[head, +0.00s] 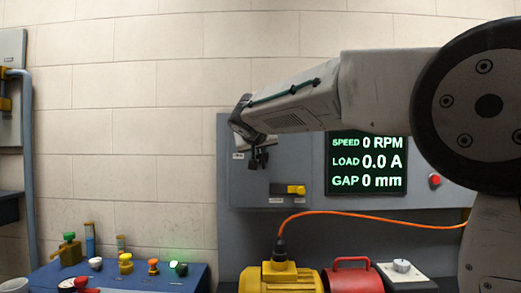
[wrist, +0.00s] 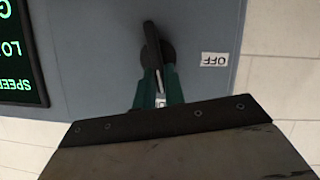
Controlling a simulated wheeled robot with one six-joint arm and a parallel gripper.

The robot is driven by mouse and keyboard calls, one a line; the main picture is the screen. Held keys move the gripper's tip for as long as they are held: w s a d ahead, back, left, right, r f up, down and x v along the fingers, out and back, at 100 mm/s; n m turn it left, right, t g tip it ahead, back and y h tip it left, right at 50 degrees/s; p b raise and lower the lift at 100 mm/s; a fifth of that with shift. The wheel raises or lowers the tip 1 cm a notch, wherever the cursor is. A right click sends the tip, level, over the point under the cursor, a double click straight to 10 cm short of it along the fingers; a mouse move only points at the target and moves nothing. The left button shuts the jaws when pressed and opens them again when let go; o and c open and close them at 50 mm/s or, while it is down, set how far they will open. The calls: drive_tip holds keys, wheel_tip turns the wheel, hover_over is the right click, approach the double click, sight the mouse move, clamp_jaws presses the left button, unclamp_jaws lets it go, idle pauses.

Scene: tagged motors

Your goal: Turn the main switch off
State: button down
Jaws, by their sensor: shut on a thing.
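The main switch is a black rotary handle (wrist: 151,45) on a round black base on the grey panel. In the wrist view, which shows the panel upside down, the handle stands nearly upright and tilts slightly. An "OFF" label (wrist: 215,60) is to its right, and the handle does not point at it. My gripper (wrist: 158,76) is shut on the lower end of the handle. Another label between the fingers is mostly hidden. In the head view my gripper (head: 258,157) is at the panel's upper left and hides most of the switch.
The display (head: 367,163) reads 0 RPM, 0.0 A and 0 mm. A yellow switch (head: 292,189) and a red button (head: 435,180) are on the panel. Below are a yellow motor (head: 280,279), an orange cable (head: 370,218) and a blue bench (head: 135,278) with several knobs.

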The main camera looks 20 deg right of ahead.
sight(257, 157)
drive_tip(key=shift+w+a+f+n+t+h, duration=0.15)
drive_tip(key=shift+a+f+n+h, duration=0.25)
drive_tip(key=shift+n+h, duration=1.1)
drive_tip(key=shift+w+a+f+n+t+h, duration=0.1)
drive_tip(key=shift+a+f+n+t+h, duration=0.3)
drive_tip(key=shift+n, duration=2.05)
drive_tip(key=shift+w+a+f+n+g+h, duration=0.15)
drive_tip(key=shift+f+n+h, duration=0.35)
drive_tip(key=shift+n+h, duration=1.15)
drive_tip(key=shift+n+y, duration=0.35)
drive_tip(key=shift+n, duration=0.05)
drive_tip(key=c, duration=1.5)
unclamp_jaws()
drive_tip(key=shift+v, duration=3.9)
